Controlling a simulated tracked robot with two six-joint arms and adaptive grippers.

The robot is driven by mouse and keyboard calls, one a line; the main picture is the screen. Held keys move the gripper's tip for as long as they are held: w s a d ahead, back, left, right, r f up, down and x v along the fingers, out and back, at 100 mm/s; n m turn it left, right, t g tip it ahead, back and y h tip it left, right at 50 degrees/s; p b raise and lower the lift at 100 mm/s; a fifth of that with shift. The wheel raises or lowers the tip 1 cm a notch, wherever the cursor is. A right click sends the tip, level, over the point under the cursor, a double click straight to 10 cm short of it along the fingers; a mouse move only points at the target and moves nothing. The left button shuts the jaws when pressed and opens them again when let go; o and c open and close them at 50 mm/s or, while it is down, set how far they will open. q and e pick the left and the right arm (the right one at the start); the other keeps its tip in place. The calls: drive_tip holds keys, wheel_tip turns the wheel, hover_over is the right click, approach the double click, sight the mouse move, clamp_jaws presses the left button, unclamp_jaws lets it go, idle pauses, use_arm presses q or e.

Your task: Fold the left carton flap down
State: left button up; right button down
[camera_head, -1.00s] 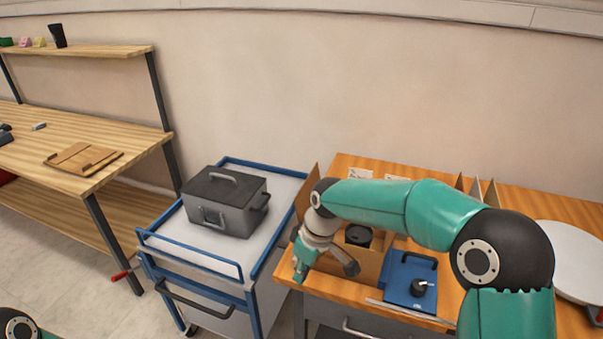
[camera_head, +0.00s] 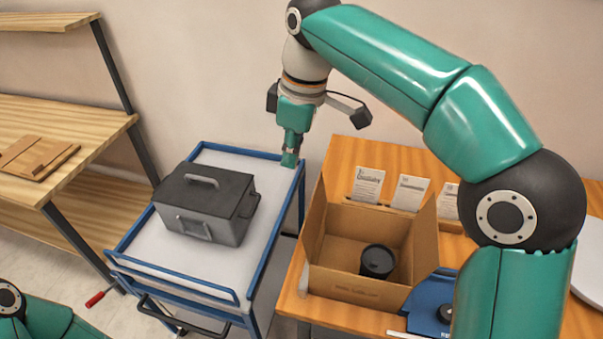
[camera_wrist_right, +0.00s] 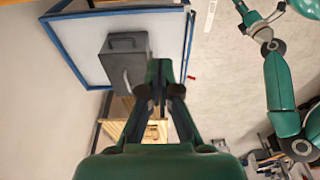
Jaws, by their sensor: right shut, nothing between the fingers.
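The open cardboard carton (camera_head: 358,290) stands at the left end of the wooden bench. Its left flap (camera_head: 313,228) stands up, leaning slightly outward. The right flap (camera_head: 425,240) also stands up. A black round part (camera_head: 377,261) sits inside the carton. My right gripper (camera_head: 290,158) is shut and empty, pointing down near the cart's far right corner. It is left of and behind the left flap, apart from it in the picture. In the right wrist view its fingers (camera_wrist_right: 159,75) are together. My left gripper (camera_wrist_right: 244,12) shows small in the right wrist view, its fingers unclear.
A blue-railed cart (camera_head: 175,262) carries a grey lidded box (camera_head: 207,203), left of the bench. A blue case (camera_head: 432,304) lies right of the carton. White cards (camera_head: 408,193) stand behind it. A wooden workbench (camera_head: 75,125) is at far left.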

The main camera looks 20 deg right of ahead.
hover_over(316, 216)
drive_tip(key=w+a, duration=0.2)
wheel_tip(316, 216, down, 9)
drive_tip(key=shift+s, duration=0.25)
drive_tip(key=shift+d, duration=0.1)
drive_tip(key=shift+r, duration=0.1)
